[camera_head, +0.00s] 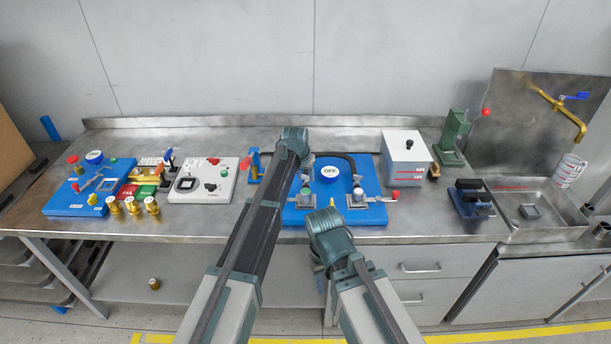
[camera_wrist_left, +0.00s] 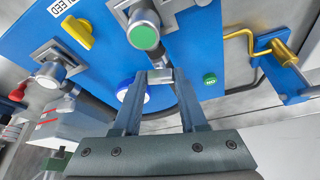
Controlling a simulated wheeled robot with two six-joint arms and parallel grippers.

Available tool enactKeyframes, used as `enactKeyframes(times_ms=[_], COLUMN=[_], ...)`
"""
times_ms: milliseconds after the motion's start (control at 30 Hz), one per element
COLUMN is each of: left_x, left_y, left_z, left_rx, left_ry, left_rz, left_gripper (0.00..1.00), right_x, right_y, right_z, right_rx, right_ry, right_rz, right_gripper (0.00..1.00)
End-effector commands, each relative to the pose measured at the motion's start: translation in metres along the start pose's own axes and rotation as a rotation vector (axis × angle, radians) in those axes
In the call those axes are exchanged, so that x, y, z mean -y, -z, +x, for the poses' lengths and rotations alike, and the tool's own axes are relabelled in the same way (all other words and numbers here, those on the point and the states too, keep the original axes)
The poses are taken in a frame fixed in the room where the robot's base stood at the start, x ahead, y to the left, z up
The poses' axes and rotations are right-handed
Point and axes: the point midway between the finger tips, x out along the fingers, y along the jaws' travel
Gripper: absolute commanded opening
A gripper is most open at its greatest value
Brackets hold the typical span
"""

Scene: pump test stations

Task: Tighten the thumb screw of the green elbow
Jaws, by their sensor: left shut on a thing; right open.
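The green elbow (camera_wrist_left: 145,38), a grey fitting with a round green end, stands on the blue board (camera_wrist_left: 112,57) in the left wrist view. It also shows in the head view (camera_head: 305,194). My left gripper (camera_wrist_left: 159,76) is beside it, its two fingers shut on a small grey metal piece (camera_wrist_left: 160,90) that appears to be the thumb screw. In the head view my left arm hides part of the board, and its fingers are not visible. My right gripper (camera_head: 328,226) is open in front of the board's near edge; its fingertips are mostly hidden.
A grey elbow with a white end (camera_wrist_left: 48,77), a yellow handle (camera_wrist_left: 77,32) and a blue-rimmed gauge (camera_head: 330,171) are on the board. A yellow crank on a blue stand (camera_wrist_left: 280,52) is close by. A white box (camera_head: 405,158) stands right of the board.

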Motion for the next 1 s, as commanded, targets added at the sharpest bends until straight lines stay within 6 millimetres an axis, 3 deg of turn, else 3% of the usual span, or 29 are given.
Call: enactKeyframes(times_ms=[1000], left_x=[0.0059], left_y=[0.0041], left_z=[0.0017], left_rx=[0.000], left_ry=[-0.362], left_rz=[0.868], left_gripper=[0.00], right_x=[0.0000], right_y=[0.0000], right_z=[0.0000], right_rx=[0.000], right_ry=[0.000], right_rz=[0.000], right_gripper=[0.50])
